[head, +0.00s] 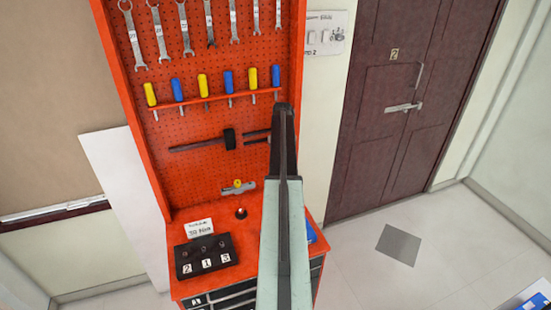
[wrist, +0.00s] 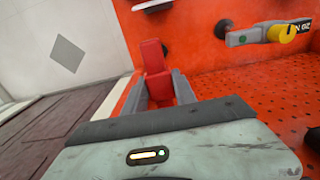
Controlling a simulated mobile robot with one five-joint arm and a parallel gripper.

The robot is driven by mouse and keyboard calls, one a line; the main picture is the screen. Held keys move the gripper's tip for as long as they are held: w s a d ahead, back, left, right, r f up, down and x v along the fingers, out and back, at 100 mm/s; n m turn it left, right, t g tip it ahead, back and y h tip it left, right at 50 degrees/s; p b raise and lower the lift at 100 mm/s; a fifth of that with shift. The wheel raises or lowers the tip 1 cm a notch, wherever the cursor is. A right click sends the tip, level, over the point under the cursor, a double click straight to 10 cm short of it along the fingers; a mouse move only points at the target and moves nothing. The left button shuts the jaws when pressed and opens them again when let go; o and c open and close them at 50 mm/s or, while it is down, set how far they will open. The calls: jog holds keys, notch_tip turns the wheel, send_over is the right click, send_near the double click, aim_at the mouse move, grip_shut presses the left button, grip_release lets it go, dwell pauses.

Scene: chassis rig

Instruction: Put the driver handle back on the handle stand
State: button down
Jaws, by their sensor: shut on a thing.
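My gripper (wrist: 159,88) is shut on a red, blocky piece, the driver handle (wrist: 153,58), which stands out beyond the two grey fingers. In the head view my own arm hides the gripper and the handle. A black block (head: 184,259) with labels 2, 1 and 3 and small holes on top sits at the left of the red bench top. A small dark round piece (head: 241,213) sits on the bench behind it, to the right. I cannot tell which of these two is the handle stand.
A red pegboard (head: 190,125) behind the bench holds wrenches, yellow and blue screwdrivers and hammers. A grey tool with a yellow knob (head: 238,185) is low on it, and close in the wrist view (wrist: 284,32). A blue object (head: 311,233) lies right of my arm.

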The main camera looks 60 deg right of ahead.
jog(key=shift+a, duration=0.1)
jog(key=shift+f, duration=0.15)
notch_tip(320, 180, down, 6)
jog(key=b, duration=0.6)
jog(key=shift+r, duration=0.2)
dwell(1.0)
jog(key=shift+f+b, duration=1.65)
jog(key=c, duration=0.9)
grip_release()
jog(key=shift+r, duration=0.1)
